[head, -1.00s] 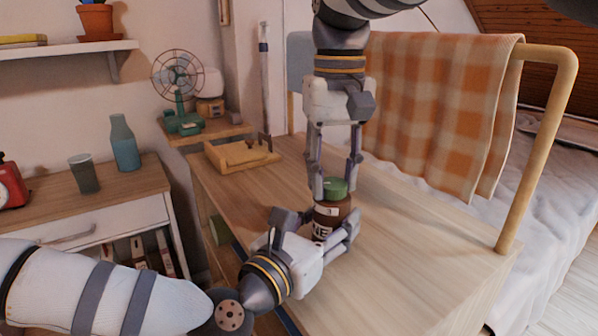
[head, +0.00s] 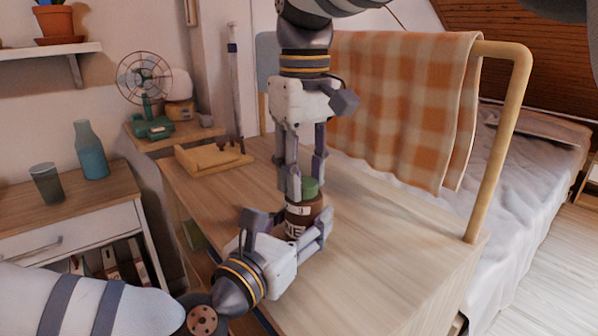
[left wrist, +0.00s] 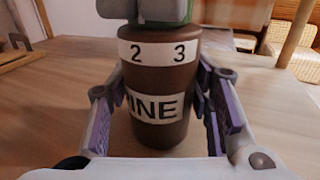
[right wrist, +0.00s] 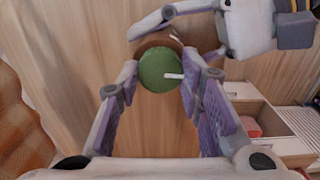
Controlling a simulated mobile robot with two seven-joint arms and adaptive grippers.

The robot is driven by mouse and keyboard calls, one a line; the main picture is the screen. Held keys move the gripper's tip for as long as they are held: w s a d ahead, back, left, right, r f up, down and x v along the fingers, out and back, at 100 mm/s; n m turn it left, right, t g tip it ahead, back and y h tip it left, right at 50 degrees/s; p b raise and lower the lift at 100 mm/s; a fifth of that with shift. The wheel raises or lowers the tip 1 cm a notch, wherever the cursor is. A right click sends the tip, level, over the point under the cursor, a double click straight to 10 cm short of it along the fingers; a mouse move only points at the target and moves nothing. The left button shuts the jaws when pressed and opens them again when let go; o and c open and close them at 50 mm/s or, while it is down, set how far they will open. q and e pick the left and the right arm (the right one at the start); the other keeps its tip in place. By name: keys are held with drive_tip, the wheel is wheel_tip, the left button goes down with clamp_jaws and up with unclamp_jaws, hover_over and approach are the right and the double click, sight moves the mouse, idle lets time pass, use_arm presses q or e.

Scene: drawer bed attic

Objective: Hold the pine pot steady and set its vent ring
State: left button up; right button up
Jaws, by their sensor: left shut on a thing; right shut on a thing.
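The pine pot (head: 297,222) is a brown jar standing upright on the wooden top. In the left wrist view the pot (left wrist: 160,78) shows a label reading "INE" and a white band with 2 and 3. Its green vent ring (right wrist: 156,68) sits on top, with a white pointer aimed right in the right wrist view. A small white mark shows on the brown rim there. My left gripper (head: 300,228) is shut around the pot's body from the near side. My right gripper (head: 306,190) comes from above, shut on the vent ring, partly hiding it.
The wooden top (head: 370,240) is clear around the pot. A wooden tray (head: 213,160) lies at its far left end. An orange checked towel (head: 405,100) hangs on a rail (head: 500,140) at the right, beside the bed. A fan (head: 150,100) stands behind left.

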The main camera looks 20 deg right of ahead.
sight(304, 182)
drive_tip(key=shift+f, duration=0.1)
drive_tip(key=o, duration=1.2)
drive_tip(key=shift+s+r, duration=0.1)
drive_tip(key=shift+r, duration=5.9)
use_arm(q)
drive_tip(key=o, duration=1.3)
